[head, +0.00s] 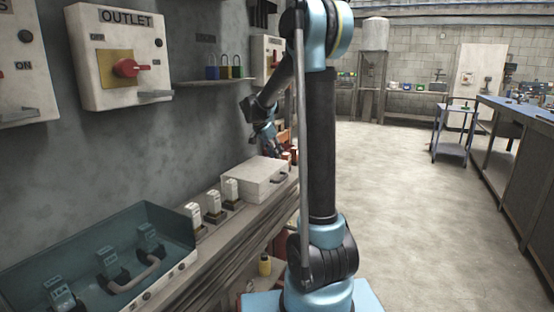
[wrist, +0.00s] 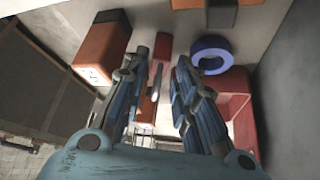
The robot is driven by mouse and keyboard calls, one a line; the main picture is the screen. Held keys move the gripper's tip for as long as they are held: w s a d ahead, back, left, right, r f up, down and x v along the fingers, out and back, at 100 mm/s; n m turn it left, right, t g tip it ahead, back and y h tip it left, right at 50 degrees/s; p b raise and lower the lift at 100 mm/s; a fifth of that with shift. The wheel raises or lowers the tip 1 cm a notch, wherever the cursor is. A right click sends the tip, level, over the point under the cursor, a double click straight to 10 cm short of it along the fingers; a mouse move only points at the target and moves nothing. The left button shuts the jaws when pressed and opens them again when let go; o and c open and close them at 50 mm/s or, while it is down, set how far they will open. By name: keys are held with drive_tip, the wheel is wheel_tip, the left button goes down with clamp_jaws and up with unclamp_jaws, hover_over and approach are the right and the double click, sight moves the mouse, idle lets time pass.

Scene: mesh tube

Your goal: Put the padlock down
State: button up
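My gripper (wrist: 163,66) shows in the wrist view with its two fingers apart. No padlock is visible between them; a thin grey object and an orange piece (wrist: 146,110) show in the gap, seemingly beyond the fingers. In the head view my gripper (head: 272,146) is above the far end of the wall bench, small and partly in shadow. Padlocks stand on a small wall shelf: a blue one (head: 212,73), a dark greenish one (head: 225,73) and a dark one with a yellowish shackle (head: 236,72). My gripper is below and to the right of them, apart from them.
In the wrist view a blue ring (wrist: 211,55), a red box (wrist: 235,98) and an orange-brown block (wrist: 102,48) lie around the fingers. In the head view a white case (head: 255,182) and an open teal box (head: 105,247) sit on the bench.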

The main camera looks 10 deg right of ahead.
drive_tip(key=shift+o, duration=0.4)
drive_tip(key=v, duration=0.3)
drive_tip(key=shift+s+a+r, duration=0.15)
drive_tip(key=shift+a+r, duration=0.05)
drive_tip(key=shift+r, duration=0.15)
drive_tip(key=shift+w+d+f+t+h, duration=0.3)
drive_tip(key=shift+w+d+f+h, duration=0.15)
drive_tip(key=shift+d, duration=0.2)
drive_tip(key=shift+w+d+f+t+h, duration=0.35)
drive_tip(key=shift+d+f, duration=0.2)
drive_tip(key=shift+d, duration=0.15)
drive_tip(key=shift+w+d+f+t+h, duration=0.25)
drive_tip(key=shift+w+d+f+h, duration=0.2)
drive_tip(key=shift+d, duration=0.2)
clamp_jaws()
